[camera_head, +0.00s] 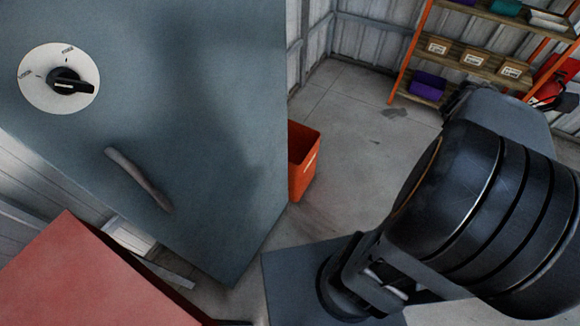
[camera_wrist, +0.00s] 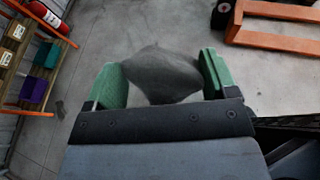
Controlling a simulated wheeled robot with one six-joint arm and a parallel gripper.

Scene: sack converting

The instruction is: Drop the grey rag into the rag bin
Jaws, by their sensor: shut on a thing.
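The grey rag (camera_wrist: 163,75) is held between the green-tipped fingers of my gripper (camera_wrist: 163,82) in the wrist view. It bulges forward of the fingers, above the concrete floor. An open-topped orange bin (camera_head: 302,165) stands on the floor in the middle of the head view. Its left part is hidden behind a grey-blue cabinet, and its inside shows only in part. It is the only bin standing on the floor in view, but no label can be read. The bin does not show in the wrist view. My gripper's fingers and the rag are not visible in the head view.
The grey-blue cabinet (camera_head: 200,110) with a rotary knob and handle fills the left. A red surface (camera_head: 90,280) is at lower left. Shelving (camera_head: 468,60) with boxes stands at the back right. An orange pallet-like frame (camera_wrist: 275,35) lies at upper right in the wrist view. Open floor (camera_head: 350,130) lies between.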

